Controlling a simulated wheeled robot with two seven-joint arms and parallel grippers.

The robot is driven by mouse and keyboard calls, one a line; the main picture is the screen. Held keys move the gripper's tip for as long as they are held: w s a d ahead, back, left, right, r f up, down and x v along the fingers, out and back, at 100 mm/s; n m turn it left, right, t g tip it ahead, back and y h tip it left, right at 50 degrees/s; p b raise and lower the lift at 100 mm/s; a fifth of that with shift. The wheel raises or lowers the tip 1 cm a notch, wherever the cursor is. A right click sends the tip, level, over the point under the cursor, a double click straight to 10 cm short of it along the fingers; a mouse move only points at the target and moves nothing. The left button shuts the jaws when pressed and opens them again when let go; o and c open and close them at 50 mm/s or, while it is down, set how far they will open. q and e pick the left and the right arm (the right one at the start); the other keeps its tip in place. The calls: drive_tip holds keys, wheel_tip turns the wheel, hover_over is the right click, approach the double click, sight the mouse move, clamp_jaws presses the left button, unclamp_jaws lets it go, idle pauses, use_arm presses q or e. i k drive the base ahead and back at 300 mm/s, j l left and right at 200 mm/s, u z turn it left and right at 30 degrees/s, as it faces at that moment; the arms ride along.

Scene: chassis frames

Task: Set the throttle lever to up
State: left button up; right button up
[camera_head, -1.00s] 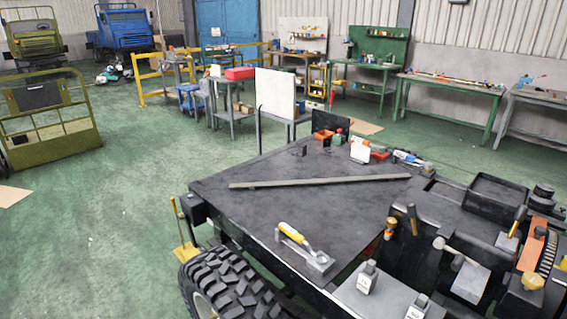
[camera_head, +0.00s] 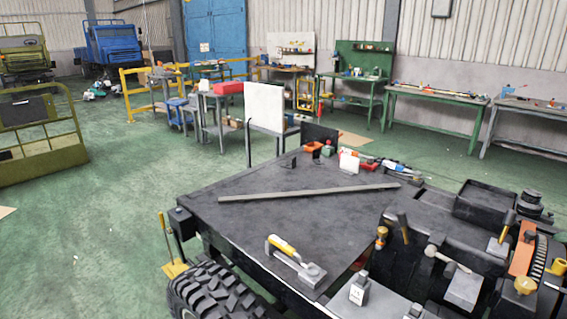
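The black vehicle chassis (camera_head: 250,222) fills the lower right of the head view. Several levers stand on it, and I cannot tell for sure which is the throttle lever. A yellow-handled lever (camera_head: 282,246) lies low on a grey base (camera_head: 311,274) near the chassis's front edge. At the right are a dark-handled lever (camera_head: 403,226), a lever with a pale cylindrical head (camera_head: 448,259) and a brown-handled lever (camera_head: 505,226). An orange strip (camera_head: 523,248) runs beside a curved toothed piece (camera_head: 542,250). Neither of my grippers is in view.
A long grey bar (camera_head: 308,190) lies across the chassis deck. A large tyre (camera_head: 215,292) stands at its lower left. A yellow-handled stand (camera_head: 174,268) is on the floor beside it. Green floor at left is open. Workbenches (camera_head: 435,97) line the back wall.

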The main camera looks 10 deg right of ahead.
sight(431, 250)
drive_tip(key=z, duration=1.35)
